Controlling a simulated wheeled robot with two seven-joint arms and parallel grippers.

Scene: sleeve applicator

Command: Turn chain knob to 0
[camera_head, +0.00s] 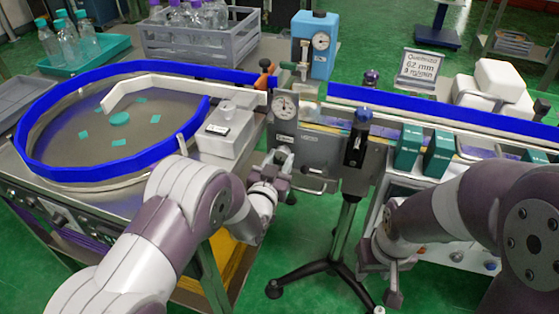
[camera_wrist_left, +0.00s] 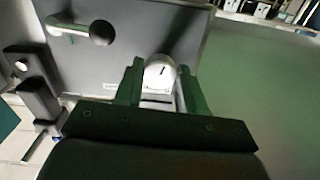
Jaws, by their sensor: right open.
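In the left wrist view a pale round knob (camera_wrist_left: 160,71) with a dark pointer mark sits on a grey panel (camera_wrist_left: 150,30); I cannot read a scale or confirm that it is the chain knob. My left gripper (camera_wrist_left: 162,82) is open, with one finger on each side of the knob and visible gaps. My right gripper (camera_head: 390,285) is open and empty, low in front of the conveyor's right part.
A lever with a black ball (camera_wrist_left: 80,30) is left of the knob. A blue-rimmed round turntable (camera_head: 60,125) stands at left. Teal boxes (camera_head: 408,147) stand at right.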

